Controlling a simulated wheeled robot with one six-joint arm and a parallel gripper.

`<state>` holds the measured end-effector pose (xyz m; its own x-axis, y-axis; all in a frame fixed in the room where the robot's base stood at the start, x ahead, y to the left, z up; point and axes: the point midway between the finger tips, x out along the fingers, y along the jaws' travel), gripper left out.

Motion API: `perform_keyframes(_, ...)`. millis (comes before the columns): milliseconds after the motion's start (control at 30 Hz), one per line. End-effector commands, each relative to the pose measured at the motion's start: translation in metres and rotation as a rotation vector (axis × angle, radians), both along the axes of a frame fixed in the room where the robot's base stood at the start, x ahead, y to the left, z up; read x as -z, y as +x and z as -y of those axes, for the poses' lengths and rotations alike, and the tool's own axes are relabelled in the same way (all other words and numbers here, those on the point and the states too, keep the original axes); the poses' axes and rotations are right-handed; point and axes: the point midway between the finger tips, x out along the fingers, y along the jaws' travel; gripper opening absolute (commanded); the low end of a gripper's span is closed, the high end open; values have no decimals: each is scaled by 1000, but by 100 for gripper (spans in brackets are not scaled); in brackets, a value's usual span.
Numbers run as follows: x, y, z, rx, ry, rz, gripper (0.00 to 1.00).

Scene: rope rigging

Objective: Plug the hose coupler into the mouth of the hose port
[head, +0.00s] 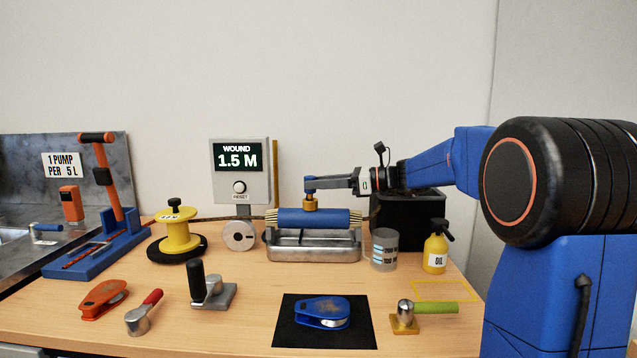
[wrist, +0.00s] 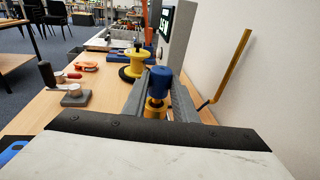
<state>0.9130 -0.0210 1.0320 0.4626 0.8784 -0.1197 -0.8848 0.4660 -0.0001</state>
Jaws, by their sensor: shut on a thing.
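My gripper (head: 312,184) reaches in from the right, above the grey metal tray at the back middle. It is shut on the hose coupler, a small upright piece with a blue top and a brass lower end (head: 310,205). In the wrist view the coupler (wrist: 160,82) sits between the two grey fingers, blue part up, brass part below. In the head view its brass end is just above or in front of the blue roller (head: 330,219); I cannot tell if they touch. I cannot make out for sure which thing is the hose port, or its mouth.
A display post (head: 240,165) reading 1.5 M and a yellow spool (head: 178,238) stand left of the tray (head: 315,254). A measuring cup (head: 384,250), an oil bottle (head: 435,254) and a black bin (head: 425,228) stand right. Tools and a blue block (head: 322,311) lie in front.

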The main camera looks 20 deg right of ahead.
Motion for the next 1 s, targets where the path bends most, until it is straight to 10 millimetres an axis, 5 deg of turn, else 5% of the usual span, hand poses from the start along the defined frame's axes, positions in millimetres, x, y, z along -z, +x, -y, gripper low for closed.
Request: perform_keyframes(1000, 18, 0, 0, 0, 0, -1, 2)
